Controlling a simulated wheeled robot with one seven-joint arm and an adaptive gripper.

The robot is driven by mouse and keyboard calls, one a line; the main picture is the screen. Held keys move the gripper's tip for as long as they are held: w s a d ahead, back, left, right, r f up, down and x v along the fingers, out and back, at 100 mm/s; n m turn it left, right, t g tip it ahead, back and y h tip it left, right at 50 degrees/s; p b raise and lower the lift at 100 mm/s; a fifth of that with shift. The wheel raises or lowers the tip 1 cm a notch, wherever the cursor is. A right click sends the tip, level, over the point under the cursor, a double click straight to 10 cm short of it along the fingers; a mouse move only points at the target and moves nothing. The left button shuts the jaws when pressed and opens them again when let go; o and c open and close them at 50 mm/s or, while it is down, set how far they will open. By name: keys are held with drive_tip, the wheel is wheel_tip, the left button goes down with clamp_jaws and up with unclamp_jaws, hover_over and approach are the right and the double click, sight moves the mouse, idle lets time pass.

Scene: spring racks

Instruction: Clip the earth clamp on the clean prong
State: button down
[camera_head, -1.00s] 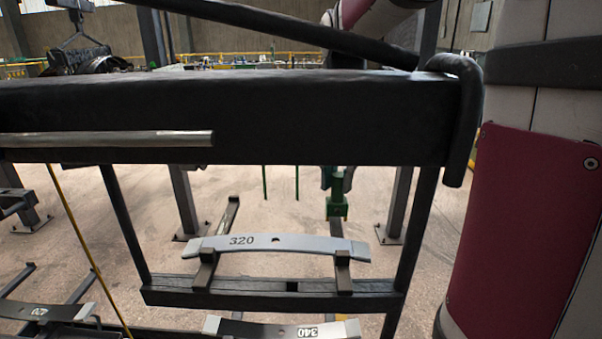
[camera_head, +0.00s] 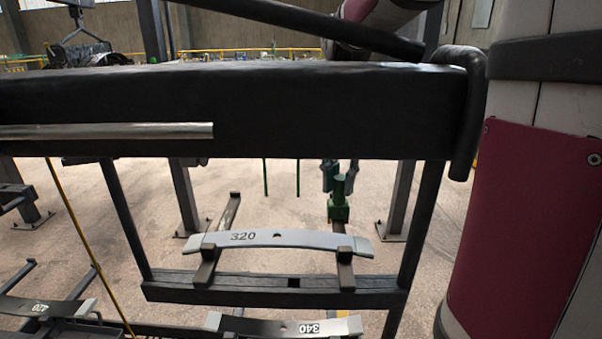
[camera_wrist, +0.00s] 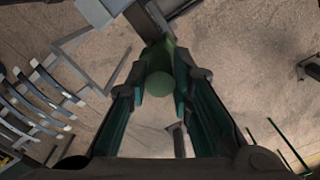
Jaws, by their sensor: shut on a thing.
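A green clamp (camera_head: 339,208) hangs beyond the rack frame in the head view, below the black beam. My gripper (camera_head: 340,173) holds it from above; the beam hides most of the gripper and arm. In the wrist view, my gripper's fingers (camera_wrist: 160,88) are closed around the clamp's round green top (camera_wrist: 160,83). The clamp's jaws cannot be made out. A bare, shiny metal prong (camera_head: 130,131) lies across the near face of the black beam at left, well apart from the clamp. I cannot tell for sure whether it is the clean prong.
The thick black beam (camera_head: 300,110) spans the near view, with a hooked bar end (camera_head: 466,120) at right. Grey springs marked 320 (camera_head: 290,239) and 340 (camera_head: 290,327) rest on rack arms below. A yellow line (camera_head: 88,245) runs down at left.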

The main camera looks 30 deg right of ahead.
drive_tip(key=c, duration=1.3)
unclamp_jaws()
drive_tip(key=shift+c, duration=0.2)
drive_tip(key=shift+r, duration=0.15)
wheel_tip(320, 180, up, 12)
